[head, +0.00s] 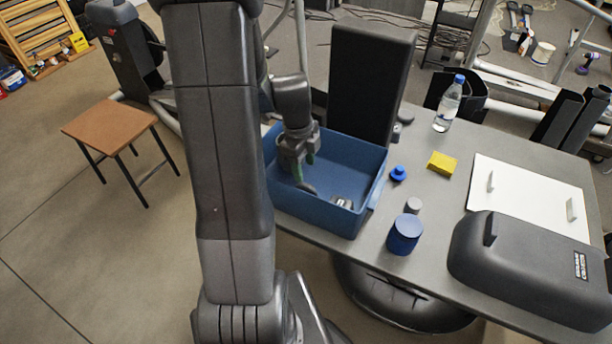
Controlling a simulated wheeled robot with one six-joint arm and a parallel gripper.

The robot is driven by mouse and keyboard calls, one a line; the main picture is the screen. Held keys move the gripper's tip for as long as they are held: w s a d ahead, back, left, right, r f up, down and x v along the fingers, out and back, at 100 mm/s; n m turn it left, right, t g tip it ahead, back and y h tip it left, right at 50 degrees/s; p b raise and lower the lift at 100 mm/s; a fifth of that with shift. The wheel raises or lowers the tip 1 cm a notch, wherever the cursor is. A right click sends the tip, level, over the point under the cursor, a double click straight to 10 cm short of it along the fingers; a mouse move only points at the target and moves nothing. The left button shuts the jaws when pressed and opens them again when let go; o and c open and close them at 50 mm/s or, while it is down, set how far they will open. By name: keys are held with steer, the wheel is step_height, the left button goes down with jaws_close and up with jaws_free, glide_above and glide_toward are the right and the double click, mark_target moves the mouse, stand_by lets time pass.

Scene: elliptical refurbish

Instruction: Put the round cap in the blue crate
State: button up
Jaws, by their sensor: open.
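The blue crate (376,190) stands on the near left part of the grey table, open at the top. My gripper (306,172) points down inside the crate's outline, towards its left side, and its jaws are open. A small silver-grey round piece (343,202) lies in the crate near its front wall, to the right of my gripper. A dark rounded shape (306,188) shows just below the fingers; I cannot tell whether it is a fingertip or a separate piece. I cannot tell for sure which piece is the round cap. My arm hides the crate's left end.
Right of the crate are a blue knob (398,173), a small grey cylinder (413,205), a blue cylinder (404,235) and a yellow block (442,162). A bottle (449,104), white panel (535,197) and dark housing (530,268) stand farther right. A tall black panel (368,85) rises behind the crate.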

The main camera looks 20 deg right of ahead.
steer(key=shift+w+a+r, duration=0.1)
steer(key=shift+r, duration=1.3)
steer(key=shift+w+a+r, duration=0.1)
steer(key=shift+r, duration=1.25)
